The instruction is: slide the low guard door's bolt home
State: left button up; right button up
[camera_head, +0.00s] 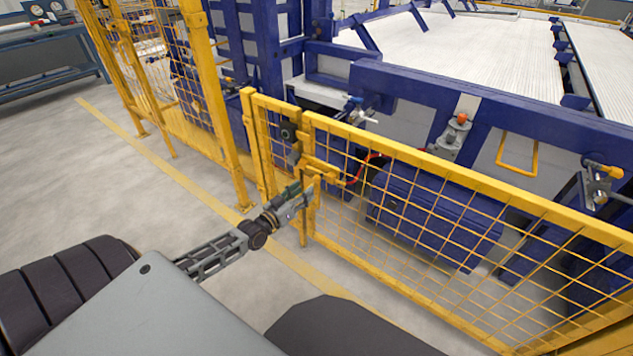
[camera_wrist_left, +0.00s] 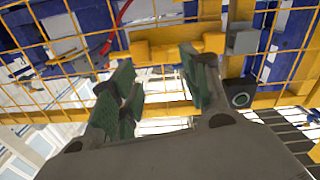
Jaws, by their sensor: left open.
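The low guard door (camera_head: 430,208) is a yellow frame with yellow wire mesh, right of centre in the head view. Its bolt hardware (camera_head: 318,168) sits near the door's upper left corner, by the yellow post. In the left wrist view, yellow latch blocks (camera_wrist_left: 155,51) sit on the frame, with a grey block (camera_wrist_left: 243,38) to their right. I cannot tell how far the bolt is in. My left gripper (camera_head: 303,191) is just in front of the latch. Its green-padded fingers (camera_wrist_left: 158,70) are apart and empty, below the latch blocks in the wrist view. My right gripper is out of view.
A taller yellow mesh fence (camera_head: 205,75) continues left of the door. Behind the door stand blue machinery (camera_head: 420,225) and a red curved line (camera_head: 358,170). The grey floor (camera_head: 110,165) at left is clear.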

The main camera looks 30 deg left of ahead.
aim_at(315, 181)
pick_arm(q)
jog(key=shift+w+d+b, duration=0.15)
jog(key=shift+w+b, duration=0.2)
jog(key=shift+w, duration=0.95)
jog(key=shift+w+d, duration=0.1)
jog(key=shift+w, duration=0.8)
jog(key=shift+w+d+b, duration=0.15)
jog(key=shift+w+b, duration=0.55)
jog(key=shift+w, duration=1.2)
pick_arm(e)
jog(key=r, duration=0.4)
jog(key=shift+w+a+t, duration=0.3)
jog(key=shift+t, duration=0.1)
pick_arm(q)
grip_shut()
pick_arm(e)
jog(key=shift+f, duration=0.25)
